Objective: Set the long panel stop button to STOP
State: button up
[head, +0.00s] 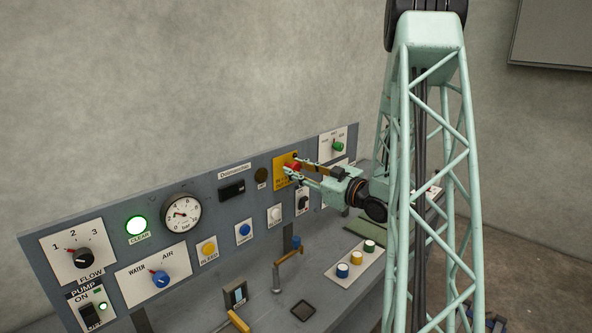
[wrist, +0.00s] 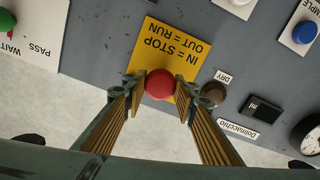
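The stop button is a round red knob (wrist: 160,84) on a yellow plate (wrist: 160,48) marked "IN = STOP, OUT = RUN", upside down in the wrist view. In the head view the red button (head: 293,166) and yellow plate (head: 281,173) sit high on the right part of the grey panel. My gripper (wrist: 162,92) faces the panel with its two fingers apart, one on each side of the button. The fingertips are very close to the button's sides; I cannot tell if they touch it. I cannot tell whether the button is in or out.
A green selector (head: 338,147) on a white plate is right of the button. A dark round "DRY" part (wrist: 214,92) is close beside one finger. The gauge (head: 181,214), lit green lamp (head: 136,225) and several other controls are left. Levers stand on the desk below.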

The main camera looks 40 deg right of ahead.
aim_at(297, 169)
jog(key=c, duration=0.5)
jog(key=shift+w+b, duration=0.65)
jog(key=shift+w, duration=0.2)
jog(key=shift+r, duration=0.1)
jog(key=o, duration=1.2)
jog(key=shift+w+a, duration=0.1)
jog(key=shift+w, duration=0.05)
jog(key=shift+c, duration=0.2)
jog(key=shift+s, duration=0.25)
jog(key=shift+s+d, duration=0.2)
jog(key=shift+s, duration=1.75)
jog(key=shift+s+d, duration=0.15)
jog(key=shift+s, duration=1.75)
